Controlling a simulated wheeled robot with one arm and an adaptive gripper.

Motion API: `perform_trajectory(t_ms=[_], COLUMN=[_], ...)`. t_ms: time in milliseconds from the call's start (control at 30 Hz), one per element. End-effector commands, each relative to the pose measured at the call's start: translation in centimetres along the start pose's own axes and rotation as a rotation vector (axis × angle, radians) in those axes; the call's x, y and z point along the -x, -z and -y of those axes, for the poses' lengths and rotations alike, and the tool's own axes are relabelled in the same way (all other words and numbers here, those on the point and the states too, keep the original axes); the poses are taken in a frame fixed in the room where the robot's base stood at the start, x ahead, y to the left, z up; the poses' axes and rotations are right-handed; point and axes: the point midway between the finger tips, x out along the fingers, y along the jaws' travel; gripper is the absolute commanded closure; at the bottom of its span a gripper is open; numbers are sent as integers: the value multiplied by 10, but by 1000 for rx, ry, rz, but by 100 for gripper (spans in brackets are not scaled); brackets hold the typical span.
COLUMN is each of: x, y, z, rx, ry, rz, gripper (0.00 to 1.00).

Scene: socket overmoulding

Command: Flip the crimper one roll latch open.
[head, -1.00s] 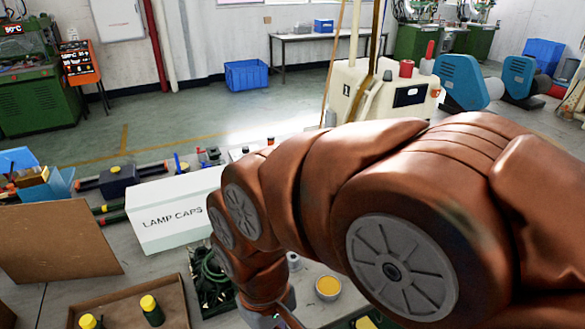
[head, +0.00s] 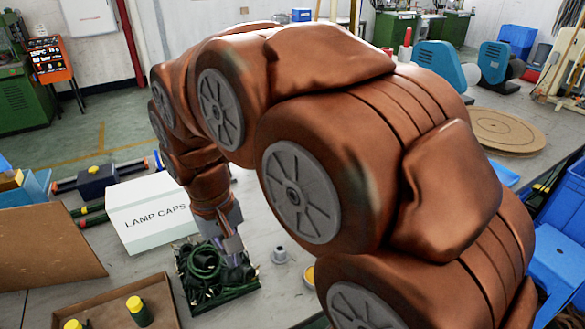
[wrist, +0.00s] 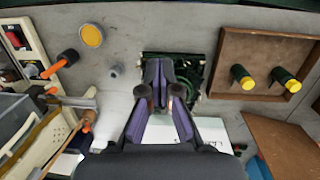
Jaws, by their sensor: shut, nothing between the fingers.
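My gripper (wrist: 158,92) is shut and empty in the wrist view, its fingers over the dark tray of green cables. In the head view my gripper (head: 232,246) points down at that tray, far from the cream machine. A cream machine (wrist: 37,42) with orange-ended levers (wrist: 67,58) stands at the left of the wrist view. It may be the crimper; I cannot make out which part is the roll latch or how it stands.
A cable tray (head: 222,300) lies under my gripper. A white LAMP CAPS box (head: 150,215) is beside it. A brown tray (head: 165,300) holds yellow-capped bottles. A small grey part (head: 280,256) and a yellow-filled cup (head: 309,276) stand to the right. A round brown board (head: 508,130) lies farther right.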

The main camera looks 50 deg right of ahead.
Motion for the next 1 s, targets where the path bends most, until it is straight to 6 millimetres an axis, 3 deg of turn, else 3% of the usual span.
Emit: perform_trajectory(t_ms=[100,500,1000], x=[12,38,39], y=[36,148,270], z=[-8,-47,-121], rx=[-76,-334,-675], ry=[-10,-40,-74], rz=[-10,-56,-114], gripper=[100,100,100])
